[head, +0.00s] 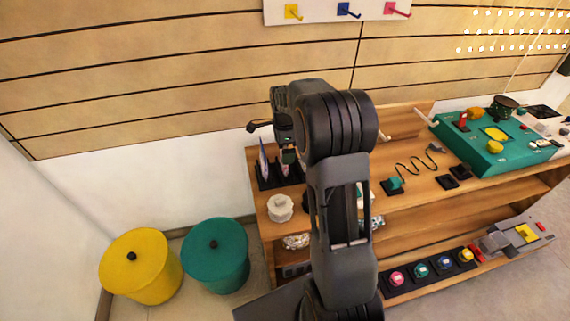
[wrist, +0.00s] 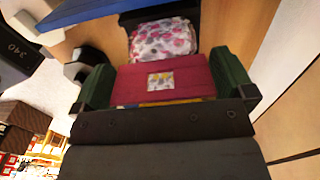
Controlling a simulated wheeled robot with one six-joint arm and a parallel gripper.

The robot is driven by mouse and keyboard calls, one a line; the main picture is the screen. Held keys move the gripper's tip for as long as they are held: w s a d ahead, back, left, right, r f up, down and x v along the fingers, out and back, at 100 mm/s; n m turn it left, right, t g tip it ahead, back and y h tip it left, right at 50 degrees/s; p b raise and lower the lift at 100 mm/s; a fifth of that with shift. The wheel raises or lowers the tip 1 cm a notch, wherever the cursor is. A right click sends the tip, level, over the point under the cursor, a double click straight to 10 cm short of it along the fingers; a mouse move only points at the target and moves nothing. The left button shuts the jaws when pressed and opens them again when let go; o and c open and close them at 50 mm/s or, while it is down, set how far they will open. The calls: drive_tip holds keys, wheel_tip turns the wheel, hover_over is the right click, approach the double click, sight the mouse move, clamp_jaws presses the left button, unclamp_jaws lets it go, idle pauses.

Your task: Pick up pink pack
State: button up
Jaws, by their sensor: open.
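In the wrist view a crimson-pink pack (wrist: 130,84) with a small pale picture label lies between the two green finger pads of my gripper (wrist: 163,72). The jaws are open, one finger at each side of the pack; whether they touch it I cannot tell. In the head view my gripper (head: 286,152) points down over a black rack (head: 266,180) at the left end of the wooden bench. A pinkish pack edge (head: 285,170) shows just under the fingers, mostly hidden by them.
A white pack with pink patches (wrist: 163,38) lies beyond the pink one. A bluish pack (head: 263,160) stands left in the rack. A white knobbed object (head: 280,207) sits in front. Yellow (head: 140,275) and teal (head: 215,260) bins stand left of the wooden bench (head: 420,200).

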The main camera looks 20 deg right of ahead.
drive_tip(key=shift+f, duration=0.8)
drive_tip(key=c, duration=0.8)
drive_tip(key=shift+r, duration=0.15)
drive_tip(key=shift+r, duration=0.25)
wheel_tip(320, 180, up, 3)
drive_tip(key=shift+s+r+p, duration=0.1)
drive_tip(key=shift+p, duration=0.35)
drive_tip(key=s+a+r, duration=0.1)
drive_tip(key=s+r, duration=0.2)
drive_tip(key=s, duration=0.1)
drive_tip(key=s+r+p, duration=0.1)
drive_tip(key=s+r, duration=0.2)
drive_tip(key=s, duration=0.2)
drive_tip(key=s+a+r+p, duration=0.1)
drive_tip(key=s+r, duration=0.2)
drive_tip(key=s, duration=0.1)
drive_tip(key=shift+s+a, duration=0.3)
drive_tip(key=shift+a, duration=0.05)
